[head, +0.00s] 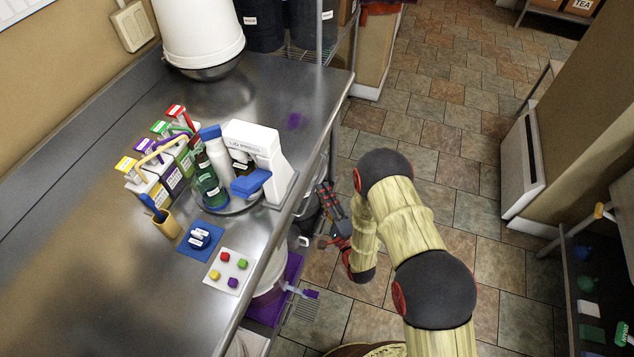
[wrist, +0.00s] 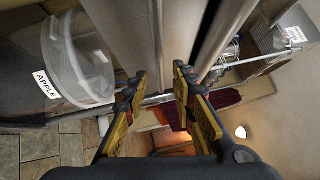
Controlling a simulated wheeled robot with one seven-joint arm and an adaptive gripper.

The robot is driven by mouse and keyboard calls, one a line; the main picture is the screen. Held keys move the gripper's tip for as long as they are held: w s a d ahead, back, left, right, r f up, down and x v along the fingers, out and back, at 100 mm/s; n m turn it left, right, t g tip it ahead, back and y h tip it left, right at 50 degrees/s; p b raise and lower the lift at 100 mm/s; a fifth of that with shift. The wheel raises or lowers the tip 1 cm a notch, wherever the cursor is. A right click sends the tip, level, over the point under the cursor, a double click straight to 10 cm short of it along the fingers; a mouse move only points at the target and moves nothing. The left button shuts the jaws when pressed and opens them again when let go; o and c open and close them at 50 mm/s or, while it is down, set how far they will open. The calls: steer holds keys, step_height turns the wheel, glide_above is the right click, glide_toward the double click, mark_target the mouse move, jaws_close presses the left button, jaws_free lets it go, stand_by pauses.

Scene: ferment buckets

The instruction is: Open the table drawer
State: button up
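The steel table (head: 95,270) fills the left of the head view. Its drawer cannot be made out clearly there, as the tabletop hides what lies under its edge. My gripper (head: 326,190) is low beside the table's right edge, over the floor side. In the wrist view my gripper (wrist: 160,76) is open, its two yellow-and-black fingers apart with nothing between them. Long metal faces (wrist: 135,30) run away from the fingers in that view. I cannot tell which of them is the drawer or its handle, or whether they touch the fingers.
A clear bucket labelled APPLE (wrist: 75,70) stands close left of the fingers in the wrist view. On the tabletop are a lid press (head: 255,150), bottles (head: 207,180) and a card with coloured cubes (head: 229,270). The tiled floor (head: 430,130) on the right is mostly clear.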

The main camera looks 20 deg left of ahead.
mark_target(317, 181)
steer(key=shift+b+x, duration=0.45)
steer(key=shift+x, duration=2.1)
steer(key=shift+c, duration=1.4)
jaws_close()
steer(key=shift+f, duration=0.1)
